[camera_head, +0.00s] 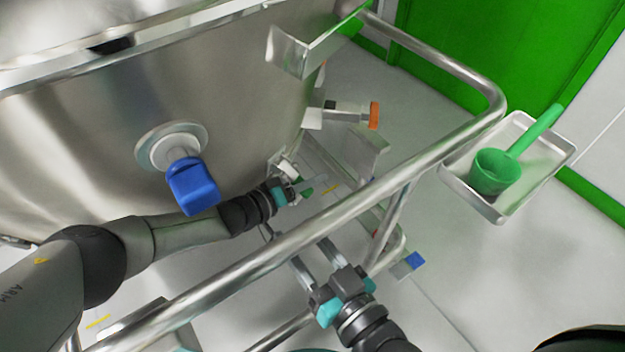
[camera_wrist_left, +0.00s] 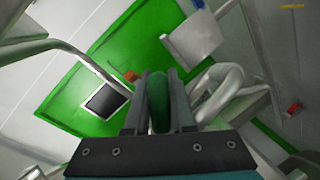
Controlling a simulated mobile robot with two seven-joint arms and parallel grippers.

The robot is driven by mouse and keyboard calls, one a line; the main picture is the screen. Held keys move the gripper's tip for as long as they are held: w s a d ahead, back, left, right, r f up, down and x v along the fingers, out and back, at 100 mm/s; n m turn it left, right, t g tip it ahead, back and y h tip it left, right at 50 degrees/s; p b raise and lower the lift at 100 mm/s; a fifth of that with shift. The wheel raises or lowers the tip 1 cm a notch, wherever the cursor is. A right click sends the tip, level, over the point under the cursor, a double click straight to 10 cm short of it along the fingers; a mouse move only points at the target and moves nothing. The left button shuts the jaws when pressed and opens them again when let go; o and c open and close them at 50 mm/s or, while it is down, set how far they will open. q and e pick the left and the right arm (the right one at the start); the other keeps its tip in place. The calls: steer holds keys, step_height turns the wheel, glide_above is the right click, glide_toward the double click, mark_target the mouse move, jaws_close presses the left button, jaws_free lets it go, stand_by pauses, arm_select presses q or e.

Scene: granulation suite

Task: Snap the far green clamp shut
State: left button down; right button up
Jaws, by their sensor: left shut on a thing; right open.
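The green clamp shows in the head view as a small green piece (camera_head: 307,192) low beside the steel vessel. Much of it is hidden by my left gripper (camera_head: 308,186). In the left wrist view its rounded green handle (camera_wrist_left: 158,100) stands between my two grey fingers, which are shut on it. Whether the clamp itself is open or closed I cannot tell. My right gripper (camera_head: 314,256) is open and empty, lower down by the steel rail, with its fingers apart.
A steel rail (camera_head: 440,145) runs in front of the vessel (camera_head: 85,140). A blue handle (camera_head: 192,185) juts from the vessel above my left arm. An orange-ended fitting (camera_head: 374,115) lies beyond. A tray (camera_head: 500,213) at right holds a green scoop (camera_head: 495,172).

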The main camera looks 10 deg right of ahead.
arm_select(q)
steer(key=shift+s+d+r+n+h, duration=0.2)
steer(key=shift+r+n+h, duration=0.35)
steer(key=shift+n, duration=0.3)
steer(key=shift+s+d+r+n+h, duration=0.2)
steer(key=shift+r+n+h, duration=0.1)
steer(key=shift+r+n, duration=0.5)
steer(key=shift+s+d+r+n+h, duration=0.2)
steer(key=shift+r+n+h, duration=0.25)
steer(key=shift+n, duration=0.5)
steer(key=shift+r, duration=0.1)
steer(key=c, duration=0.8)
jaws_free()
steer(key=shift+o, duration=0.2)
steer(key=shift+a, duration=0.15)
